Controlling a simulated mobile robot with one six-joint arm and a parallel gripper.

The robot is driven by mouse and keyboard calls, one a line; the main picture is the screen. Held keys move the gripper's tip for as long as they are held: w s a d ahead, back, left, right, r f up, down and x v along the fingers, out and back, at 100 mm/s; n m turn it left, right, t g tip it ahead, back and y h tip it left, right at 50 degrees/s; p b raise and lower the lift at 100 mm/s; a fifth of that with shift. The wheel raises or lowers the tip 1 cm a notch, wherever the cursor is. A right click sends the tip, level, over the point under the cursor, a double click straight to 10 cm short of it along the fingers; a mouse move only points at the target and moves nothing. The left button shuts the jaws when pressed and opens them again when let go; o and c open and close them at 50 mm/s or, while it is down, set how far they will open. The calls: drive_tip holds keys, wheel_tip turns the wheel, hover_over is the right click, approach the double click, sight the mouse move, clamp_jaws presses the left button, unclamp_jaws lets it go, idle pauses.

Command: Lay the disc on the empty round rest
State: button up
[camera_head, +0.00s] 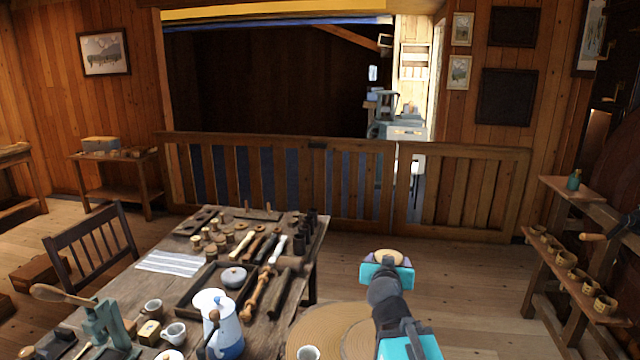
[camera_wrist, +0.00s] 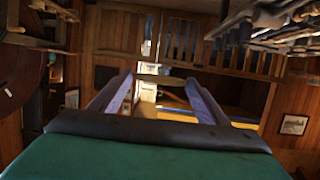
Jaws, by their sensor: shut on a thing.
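My gripper (camera_head: 388,264) is raised over the floor to the right of the long table, above a low round tan top. It is shut on a pale tan disc (camera_head: 383,255), which shows at the upper side of the turquoise jaws. In the wrist view, my two fingers (camera_wrist: 158,88) reach forward with a thin brownish edge between their tips, probably the disc seen edge-on. I cannot make out for certain which thing is the empty round rest. Small turned wooden pieces (camera_head: 213,240) stand at the table's far end.
The long table (camera_head: 130,296) is crowded: a white and blue pot (camera_head: 222,325), a dark tray (camera_head: 190,304), mugs, turned wood and dark cylinders. A chair (camera_head: 90,245) stands at its left. A wooden railing (camera_head: 270,185) runs behind. Shelves (camera_head: 570,268) with cups stand right.

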sight(379, 260)
drive_tip(key=shift+w+a+r+n+t+y, duration=0.15)
drive_tip(key=shift+a+r+n+y, duration=0.3)
drive_tip(key=shift+r, duration=0.3)
drive_tip(key=shift+w+a+r+n+t+y, duration=0.15)
drive_tip(key=shift+a+r+n+y, duration=0.25)
drive_tip(key=shift+r, duration=0.3)
drive_tip(key=shift+w+a+r+n+y, duration=0.15)
drive_tip(key=shift+r+y, duration=0.1)
drive_tip(key=shift+r, duration=0.25)
drive_tip(key=shift+w+a+r+n+y, duration=0.15)
drive_tip(key=shift+r+y, duration=0.1)
drive_tip(key=shift+r, duration=0.2)
drive_tip(key=shift+w+r+n+y, duration=0.15)
drive_tip(key=shift+r+y, duration=0.1)
drive_tip(key=shift+r, duration=0.25)
drive_tip(key=shift+s, duration=0.1)
drive_tip(key=shift+s, duration=0.1)
